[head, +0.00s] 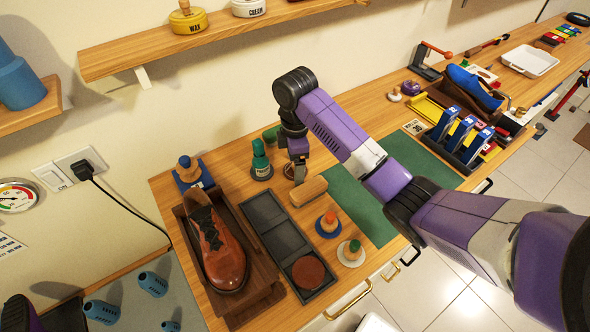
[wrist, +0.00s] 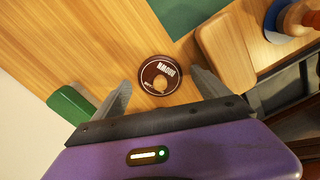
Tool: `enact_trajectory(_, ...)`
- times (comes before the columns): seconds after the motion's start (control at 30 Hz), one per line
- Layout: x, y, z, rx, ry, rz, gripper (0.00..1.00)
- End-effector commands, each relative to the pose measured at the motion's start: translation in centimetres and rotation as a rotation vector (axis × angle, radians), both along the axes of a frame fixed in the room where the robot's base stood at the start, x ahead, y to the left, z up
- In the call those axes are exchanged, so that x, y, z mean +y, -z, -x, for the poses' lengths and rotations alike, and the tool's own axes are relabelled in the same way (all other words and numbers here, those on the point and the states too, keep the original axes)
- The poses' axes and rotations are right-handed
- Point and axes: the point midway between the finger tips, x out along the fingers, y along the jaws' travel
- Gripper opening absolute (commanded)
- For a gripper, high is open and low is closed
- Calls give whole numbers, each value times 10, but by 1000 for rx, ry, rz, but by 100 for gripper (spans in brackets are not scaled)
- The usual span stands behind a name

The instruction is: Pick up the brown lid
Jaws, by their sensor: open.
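The brown lid (wrist: 161,70) is a dark round disc with a light wooden knob and white lettering. It lies flat on the wooden bench in the wrist view, between and slightly beyond my fingertips. In the head view a small part of it (head: 289,171) shows beside my gripper, which hides most of it. My gripper (head: 299,175) points down above the bench, its fingers spread on either side of the lid in the wrist view. Nothing is between the fingers' inner faces that I can see held.
A wooden block (head: 308,190) and a green bottle (head: 261,160) stand close by. A dark tray (head: 262,212) holds a brown disc (head: 308,272). A brown shoe (head: 217,245) is at left. A green mat (head: 352,200) is clear to the right.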

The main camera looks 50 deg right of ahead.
Motion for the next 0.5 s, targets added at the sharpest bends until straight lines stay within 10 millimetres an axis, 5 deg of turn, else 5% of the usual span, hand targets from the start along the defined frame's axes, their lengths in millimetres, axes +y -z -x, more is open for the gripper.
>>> enact_trajectory(0.2, 0, 1, 0, 0, -1, 0, 81)
enact_trajectory(0.5, 0, 1, 0, 0, -1, 0, 22)
